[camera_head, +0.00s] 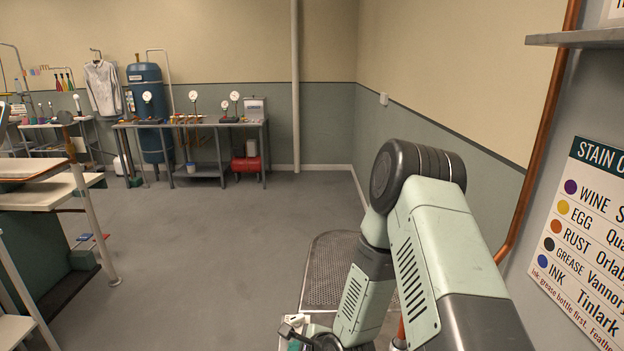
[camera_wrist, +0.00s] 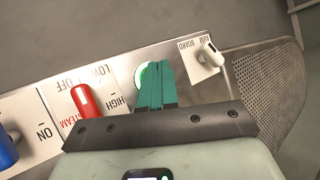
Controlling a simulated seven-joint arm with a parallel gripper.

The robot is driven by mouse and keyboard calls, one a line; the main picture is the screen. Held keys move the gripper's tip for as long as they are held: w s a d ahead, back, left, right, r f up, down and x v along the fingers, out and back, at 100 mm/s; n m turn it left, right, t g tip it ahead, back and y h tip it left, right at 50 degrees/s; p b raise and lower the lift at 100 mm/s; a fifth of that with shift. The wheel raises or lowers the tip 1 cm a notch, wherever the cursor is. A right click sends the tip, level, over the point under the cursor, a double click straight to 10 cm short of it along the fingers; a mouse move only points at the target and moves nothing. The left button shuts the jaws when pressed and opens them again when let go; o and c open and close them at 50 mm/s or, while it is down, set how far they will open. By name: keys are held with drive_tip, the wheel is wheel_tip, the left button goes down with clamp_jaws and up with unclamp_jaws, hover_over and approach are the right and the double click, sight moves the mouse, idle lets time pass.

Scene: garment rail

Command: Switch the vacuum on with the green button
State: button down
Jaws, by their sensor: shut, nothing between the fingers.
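The green button (camera_wrist: 143,71) shows in the wrist view as a round green disc with a pale rim, on a light panel (camera_wrist: 122,62). My gripper (camera_wrist: 158,66) has its teal fingers together with nothing between them. The fingertips lie over the button's right part in the picture and hide it. I cannot tell whether they touch it or whether it is pressed in. In the head view the panel is low and mostly hidden by my arm, and the button is not clear there.
Beside the button are a red steam lever (camera_wrist: 84,101) on the left, a white lever (camera_wrist: 211,51) on the right, and a blue knob (camera_wrist: 6,148) at the far left. A perforated board (camera_wrist: 268,84) lies to the right. Open floor (camera_head: 215,240) lies beyond the station.

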drive_tip(key=shift+r, duration=2.85)
drive_tip(key=c, duration=1.8)
unclamp_jaws()
